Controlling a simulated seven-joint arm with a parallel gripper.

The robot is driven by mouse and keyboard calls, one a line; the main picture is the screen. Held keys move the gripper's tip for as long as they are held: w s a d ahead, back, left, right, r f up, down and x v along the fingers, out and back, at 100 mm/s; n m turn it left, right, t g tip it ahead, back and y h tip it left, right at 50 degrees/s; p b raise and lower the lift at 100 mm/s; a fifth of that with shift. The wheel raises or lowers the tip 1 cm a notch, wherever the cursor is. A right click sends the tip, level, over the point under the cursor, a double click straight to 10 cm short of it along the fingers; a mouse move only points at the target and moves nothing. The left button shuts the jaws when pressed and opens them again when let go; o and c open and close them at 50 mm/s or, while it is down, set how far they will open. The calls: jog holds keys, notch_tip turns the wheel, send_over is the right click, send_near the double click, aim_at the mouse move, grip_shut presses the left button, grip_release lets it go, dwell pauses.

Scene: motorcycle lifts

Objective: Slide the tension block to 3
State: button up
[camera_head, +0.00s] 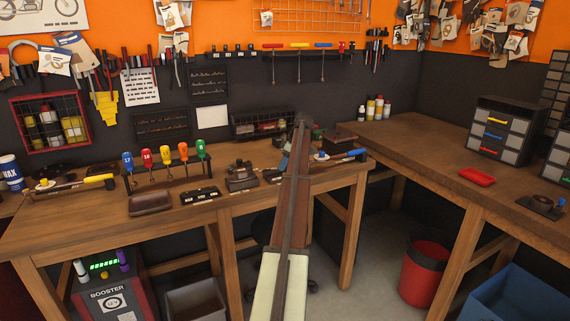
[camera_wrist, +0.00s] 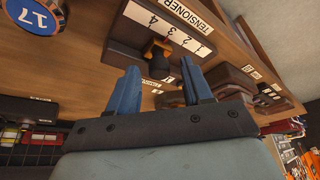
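The tensioner (camera_wrist: 132,36) shows in the wrist view as a dark brown piece with a white scale strip numbered 1 to 4 and a "TENSIONER" label (camera_wrist: 192,12). A small black block with an orange-brown part (camera_wrist: 160,62) sits beside the strip, near its middle; its exact mark cannot be told at this angle. My gripper (camera_wrist: 160,72) is open, with its two blue fingers apart. The block appears in the gap between the fingertips, and no contact shows. In the head view my arm hides most of the gripper and the tensioner cannot be made out surely.
Another hammer (camera_head: 355,154) lies right of my arm. A round blue "17" handle (camera_wrist: 34,14) is at the wrist view's upper left.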

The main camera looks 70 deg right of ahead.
jog(key=v, duration=1.4)
jog(key=shift+f, duration=0.1)
dwell(0.4)
